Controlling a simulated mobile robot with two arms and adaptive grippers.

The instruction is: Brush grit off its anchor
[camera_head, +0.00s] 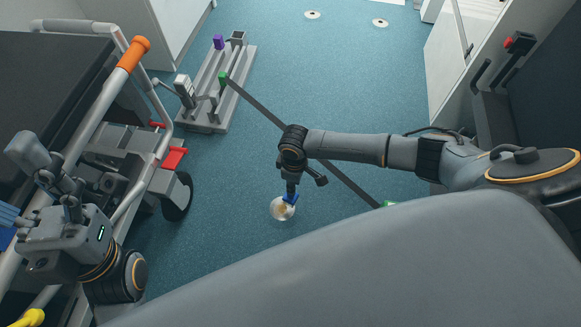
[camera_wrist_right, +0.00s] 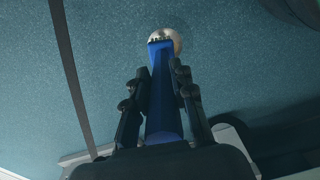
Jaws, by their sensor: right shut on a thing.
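A blue-handled brush (camera_wrist_right: 163,95) is in my right gripper. In the head view its blue part (camera_head: 290,198) shows just below the fingers. My right gripper (camera_head: 291,187) is shut on the brush and points down. The round, pale floor anchor (camera_head: 279,211) lies directly below the brush; some tan colour shows on it. In the wrist view the bristle end overlaps the anchor (camera_wrist_right: 172,36); I cannot tell whether it touches. My left gripper (camera_head: 62,195) is at the left, beside the frame with the orange grip, far from the anchor; its finger opening is unclear.
A dark strap (camera_head: 262,108) runs diagonally across the floor behind my right gripper. A grey rail unit (camera_head: 215,100) with green and purple parts stands at the back. A wheeled frame (camera_head: 150,150) fills the left. Two more floor discs (camera_head: 312,14) lie far back.

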